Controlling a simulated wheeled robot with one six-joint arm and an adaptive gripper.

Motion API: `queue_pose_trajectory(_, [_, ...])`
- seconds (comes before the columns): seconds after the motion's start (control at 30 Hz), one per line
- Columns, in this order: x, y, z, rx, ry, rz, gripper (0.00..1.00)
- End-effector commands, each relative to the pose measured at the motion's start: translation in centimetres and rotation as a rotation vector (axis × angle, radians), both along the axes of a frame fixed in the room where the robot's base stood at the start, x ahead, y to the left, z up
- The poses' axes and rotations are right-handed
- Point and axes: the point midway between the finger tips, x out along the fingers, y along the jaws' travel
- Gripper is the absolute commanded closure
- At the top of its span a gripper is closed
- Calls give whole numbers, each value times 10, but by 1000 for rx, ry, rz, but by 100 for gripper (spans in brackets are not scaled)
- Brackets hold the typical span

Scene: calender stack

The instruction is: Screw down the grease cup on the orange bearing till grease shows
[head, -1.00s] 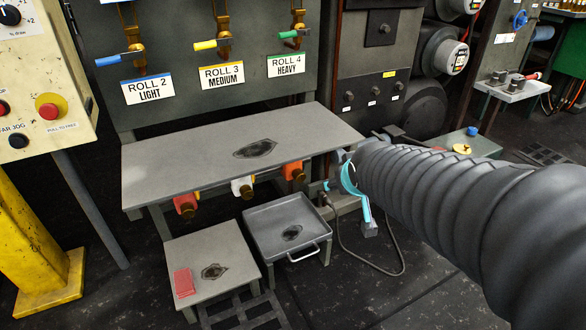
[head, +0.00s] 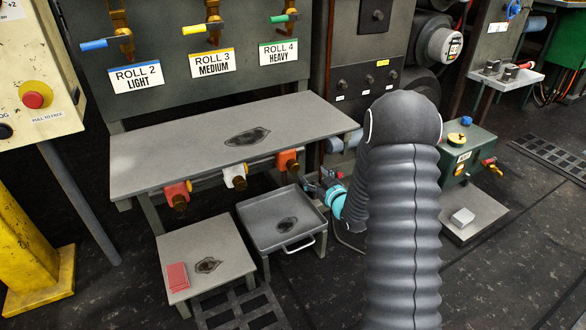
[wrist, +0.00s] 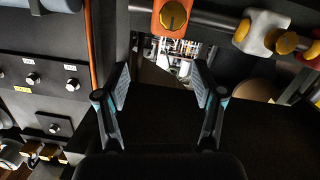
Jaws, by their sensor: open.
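The orange bearing (head: 287,160) sits under the right part of the long grey shelf, with a dark brassy grease cup (head: 292,167) on it. In the wrist view the orange bearing (wrist: 172,8) is at the top centre, and its round brass cup (wrist: 173,16) faces the camera. My gripper (head: 314,188) is right of and slightly below the bearing in the head view. In the wrist view my gripper (wrist: 163,82) is open and empty, its fingers apart and below the cup in the picture. No grease can be made out at the cup.
A white bearing (head: 234,176) and a red bearing (head: 177,194) sit along the same shelf (head: 180,145). A grey tray (head: 262,212) with a handle stands below. A cabinet stands right of the shelf.

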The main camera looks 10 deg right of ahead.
Motion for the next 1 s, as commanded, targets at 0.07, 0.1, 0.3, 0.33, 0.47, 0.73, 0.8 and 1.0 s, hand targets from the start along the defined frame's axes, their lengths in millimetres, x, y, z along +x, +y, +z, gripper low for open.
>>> queue_pose_trajectory(0.07, [-1, 1, -22, 29, -32, 24, 32])
queue_pose_trajectory(0.1, [-2, 1, -29, 42, -49, 35, 32])
queue_pose_trajectory(0.3, [-5, 3, -46, 82, -103, 64, 32])
queue_pose_trajectory(0.33, [-5, 4, -46, 85, -106, 66, 32])
queue_pose_trajectory(0.47, [2, 7, -47, 87, -113, 70, 32])
queue_pose_trajectory(0.73, [44, 23, -47, 87, -113, 72, 32])
queue_pose_trajectory(0.8, [57, 26, -46, 86, -113, 70, 32])
queue_pose_trajectory(1.0, [90, 38, -47, 86, -112, 69, 32])
